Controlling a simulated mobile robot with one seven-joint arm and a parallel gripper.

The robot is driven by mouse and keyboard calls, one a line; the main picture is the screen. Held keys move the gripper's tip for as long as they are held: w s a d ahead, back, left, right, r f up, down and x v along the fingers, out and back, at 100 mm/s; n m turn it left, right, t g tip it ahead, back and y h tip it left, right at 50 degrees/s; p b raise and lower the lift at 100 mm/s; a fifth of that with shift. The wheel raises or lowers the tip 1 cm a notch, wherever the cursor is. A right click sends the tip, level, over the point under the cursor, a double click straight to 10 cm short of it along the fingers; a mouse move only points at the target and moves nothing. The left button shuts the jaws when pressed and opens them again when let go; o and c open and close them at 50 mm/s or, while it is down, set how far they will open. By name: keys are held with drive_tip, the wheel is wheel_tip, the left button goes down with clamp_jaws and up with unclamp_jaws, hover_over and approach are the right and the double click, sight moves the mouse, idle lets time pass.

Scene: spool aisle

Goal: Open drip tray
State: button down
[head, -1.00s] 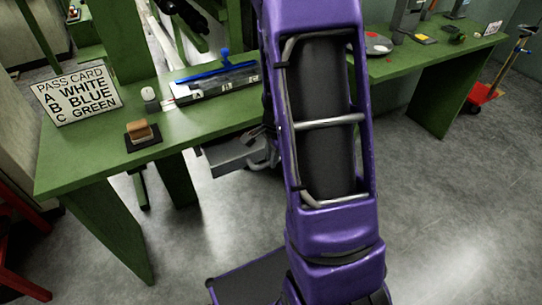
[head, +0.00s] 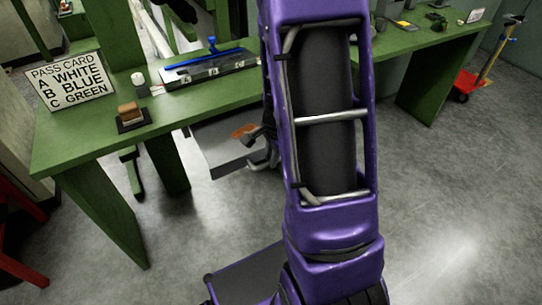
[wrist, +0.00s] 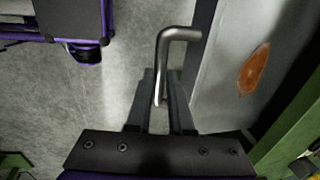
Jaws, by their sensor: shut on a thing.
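The drip tray is a grey, shallow metal drawer (head: 212,150) under the green bench in the head view, sticking out past the bench's front edge. A rusty orange stain lies on its floor. In the wrist view the tray floor (wrist: 215,95) is at the right with the same stain (wrist: 254,68). A bent grey bar handle (wrist: 178,34) extends from the tray's edge. My gripper (wrist: 161,95) is shut on this handle, with the bar's end between the fingers. In the head view my arm hides part of the tray and most of the gripper.
The green bench (head: 75,150) carries a pass card sign (head: 70,82), a brown-topped stamp (head: 131,114) and a long tray with a blue squeegee-like tool (head: 210,55). A red-based cart (head: 463,84) stands at the far right.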

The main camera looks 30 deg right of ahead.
drive_tip(key=c, duration=0.8)
unclamp_jaws()
drive_tip(key=s+r+p, duration=0.3)
drive_tip(key=r+p, duration=0.2)
drive_tip(key=r, duration=1.2)
drive_tip(key=shift+p, duration=0.4)
drive_tip(key=shift+d, duration=0.1)
